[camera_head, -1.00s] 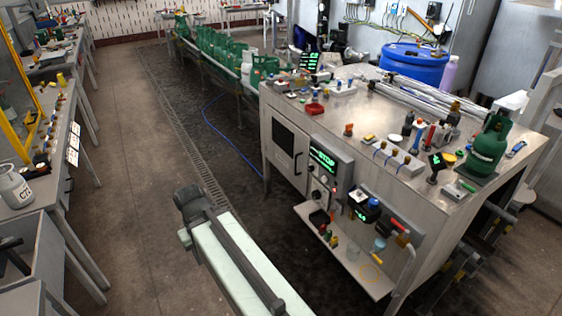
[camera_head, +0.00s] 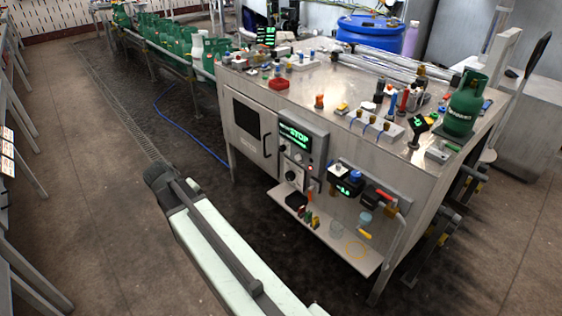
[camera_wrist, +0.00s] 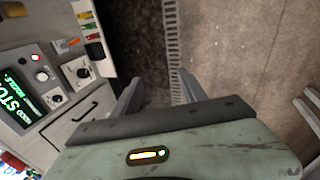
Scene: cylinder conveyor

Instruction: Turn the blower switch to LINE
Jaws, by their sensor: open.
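The control panel on the metal cabinet carries a lit green display (camera_head: 294,135) reading STOP. Below it are a rotary knob on a light plate (camera_head: 291,176) and a smaller dial (camera_head: 284,149). In the wrist view the display (camera_wrist: 17,100) appears sideways at left, with the knob on its light plate (camera_wrist: 83,72) and the smaller dial (camera_wrist: 55,98) nearby. I cannot read their labels, nor tell which is the blower switch. My gripper (camera_wrist: 158,88) is open and empty, its fingers over the floor right of the panel in the wrist view, touching nothing.
A low shelf (camera_head: 350,258) with small items juts out below the panel. A door handle (camera_head: 266,146) stands left of the panel. The floor (camera_head: 95,200) at left is clear.

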